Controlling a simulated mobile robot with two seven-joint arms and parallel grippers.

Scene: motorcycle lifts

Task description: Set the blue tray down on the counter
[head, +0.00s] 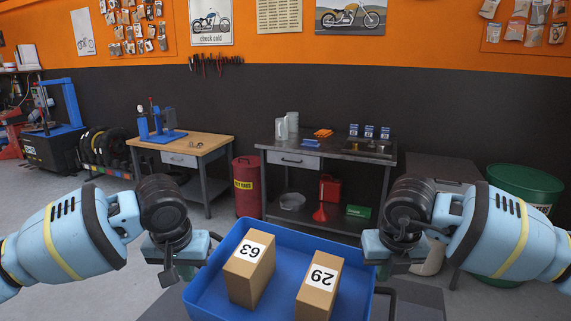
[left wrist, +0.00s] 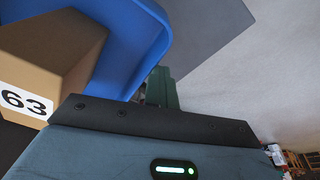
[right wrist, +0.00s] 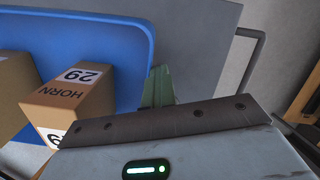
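The blue tray (head: 225,262) is in front of me at the bottom of the head view, roughly level, with two brown boxes in it. The box marked 63 (head: 248,272) stands left and the box marked 29 (head: 318,291) right. My left gripper (head: 186,272) is at the tray's left rim and my right gripper (head: 383,270) at its right rim. In the wrist views the green fingers meet the rim (left wrist: 160,88) (right wrist: 157,88); they look closed on it, partly hidden. The counter (head: 340,148), a dark metal workbench, stands ahead at the wall.
A grey surface (head: 420,303) shows below the tray; whether they touch is unclear. The counter holds jugs (head: 287,125), an orange item (head: 323,133) and blue packs (head: 369,131). A wooden bench (head: 180,144), red drum (head: 247,185) and green bin (head: 525,185) stand nearby.

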